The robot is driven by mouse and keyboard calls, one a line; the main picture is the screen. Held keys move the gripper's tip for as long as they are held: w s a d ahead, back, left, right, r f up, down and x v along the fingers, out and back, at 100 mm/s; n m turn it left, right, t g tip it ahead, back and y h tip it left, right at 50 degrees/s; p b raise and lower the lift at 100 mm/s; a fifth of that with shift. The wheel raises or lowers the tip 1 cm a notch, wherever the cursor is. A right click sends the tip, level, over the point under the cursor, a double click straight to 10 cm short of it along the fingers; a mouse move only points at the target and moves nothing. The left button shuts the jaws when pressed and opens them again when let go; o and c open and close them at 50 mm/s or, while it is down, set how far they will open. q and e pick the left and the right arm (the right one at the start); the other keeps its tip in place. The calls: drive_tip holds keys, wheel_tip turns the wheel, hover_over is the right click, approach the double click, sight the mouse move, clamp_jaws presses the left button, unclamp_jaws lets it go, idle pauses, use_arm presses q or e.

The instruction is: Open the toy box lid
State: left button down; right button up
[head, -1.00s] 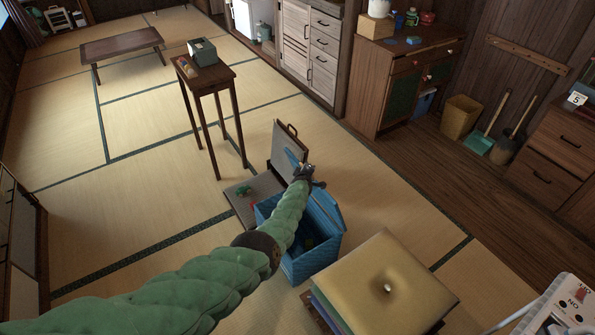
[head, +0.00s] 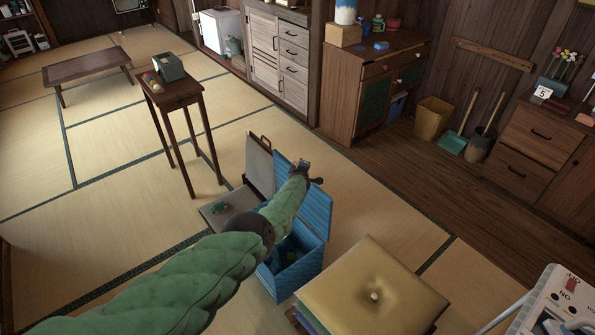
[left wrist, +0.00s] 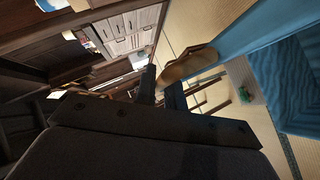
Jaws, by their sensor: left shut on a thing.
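The blue toy box (head: 292,276) stands on the tatami in the head view. Its blue lid (head: 315,208) is raised and stands steeply above the box, so part of the dark inside shows. My left arm crosses in front of the box and hides part of it. My left gripper (head: 306,166) is at the upper part of the lid. In the left wrist view my left gripper (left wrist: 165,88) is shut on a brown tab (left wrist: 188,66) at the edge of the blue lid (left wrist: 235,35). My right gripper is not in view.
An open grey case (head: 258,168) with a small green toy (head: 221,207) lies left of the box. A yellow cushion (head: 375,292) on a stack stands close at the right. A small tall table (head: 172,95) stands behind. Open tatami lies to the left.

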use_arm(q)
drive_tip(key=shift+w+d, duration=0.1)
drive_tip(key=shift+d, duration=0.15)
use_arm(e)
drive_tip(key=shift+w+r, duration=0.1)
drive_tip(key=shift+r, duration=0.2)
use_arm(q)
drive_tip(key=c, duration=1.5)
unclamp_jaws()
drive_tip(key=shift+d, duration=0.1)
